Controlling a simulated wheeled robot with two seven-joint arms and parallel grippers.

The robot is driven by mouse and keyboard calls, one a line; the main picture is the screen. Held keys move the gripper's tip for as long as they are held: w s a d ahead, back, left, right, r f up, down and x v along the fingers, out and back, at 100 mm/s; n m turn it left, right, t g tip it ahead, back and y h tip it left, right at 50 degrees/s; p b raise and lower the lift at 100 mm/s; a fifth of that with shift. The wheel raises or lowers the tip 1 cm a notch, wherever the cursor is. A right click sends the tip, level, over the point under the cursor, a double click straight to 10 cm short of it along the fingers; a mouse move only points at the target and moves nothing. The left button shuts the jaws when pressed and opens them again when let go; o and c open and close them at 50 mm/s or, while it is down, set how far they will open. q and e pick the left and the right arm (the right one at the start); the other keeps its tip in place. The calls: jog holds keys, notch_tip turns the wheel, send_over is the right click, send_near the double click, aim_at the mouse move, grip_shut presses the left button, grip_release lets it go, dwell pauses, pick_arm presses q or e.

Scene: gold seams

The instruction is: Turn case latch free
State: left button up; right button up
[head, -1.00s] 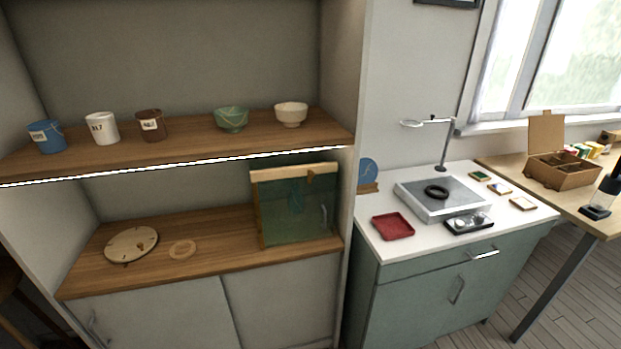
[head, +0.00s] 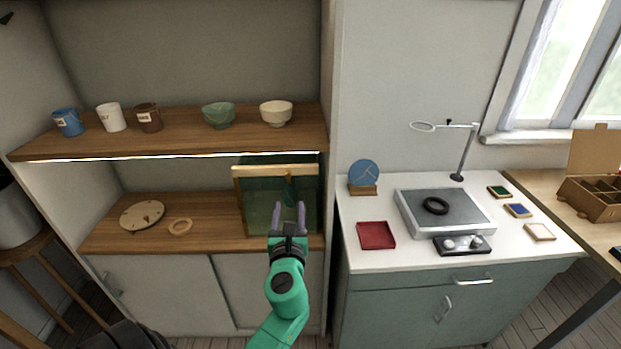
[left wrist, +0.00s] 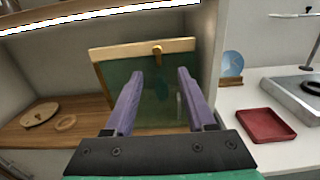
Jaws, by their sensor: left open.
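The case (head: 257,208) is a green-tinted glass box with a wooden top rail, standing on the lower shelf at its right end. In the left wrist view the case (left wrist: 117,78) fills the middle. The latch (left wrist: 157,50) is a small wooden piece on the top rail, pointing downward. A dark green shape shows behind the glass. My left gripper (head: 289,214) is open and empty, in front of the case. Its purple fingers (left wrist: 157,95) point at the glass, below the latch. My right gripper is not in view.
A round wooden disc (head: 142,215) and a wooden ring (head: 180,226) lie left of the case. The upper shelf (head: 180,145) with cups and bowls runs above. A cabinet side wall stands close right. A red tray (head: 376,235) sits on the white counter.

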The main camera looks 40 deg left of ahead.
aim_at(288, 176)
pick_arm(q)
jog(key=x, duration=1.2)
jog(key=shift+a+f+p, duration=0.1)
jog(key=shift+a+p, duration=0.3)
jog(key=shift+w+a, duration=0.35)
jog(key=shift+a, duration=0.1)
jog(key=shift+d, duration=0.1)
grip_shut()
